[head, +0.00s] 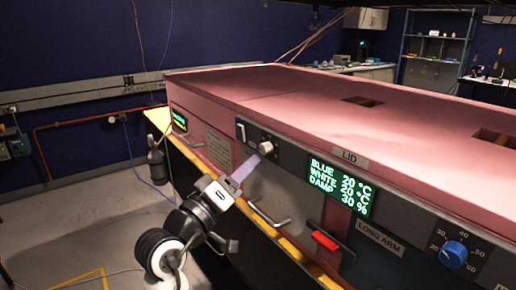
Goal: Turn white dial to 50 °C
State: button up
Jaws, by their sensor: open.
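The white dial (266,147) is a small pale knob on the grey front panel of the pink enclosure. My gripper (246,169) is open, its fingertips just below and left of the white dial. From this view I cannot tell whether they touch the dial. The dial's scale and pointer are too small to read, and the fingers may cover part of them. The display (340,186) has green text: BLUE 20 °C, WHITE 20 °C, DAMP 30 %.
A blue dial (454,254) with a numbered scale is at the lower right. A red handle (325,240) and a metal bar handle (268,214) stick out from the front. Open floor (60,225) lies at the left.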

aim_at(262, 152)
jog(key=p+x, duration=0.1)
jog(key=x, duration=0.4)
jog(key=shift+w+d, duration=0.2)
jog(key=c, duration=1)
jog(key=shift+f+b, duration=0.1)
jog(key=shift+b, duration=0.3)
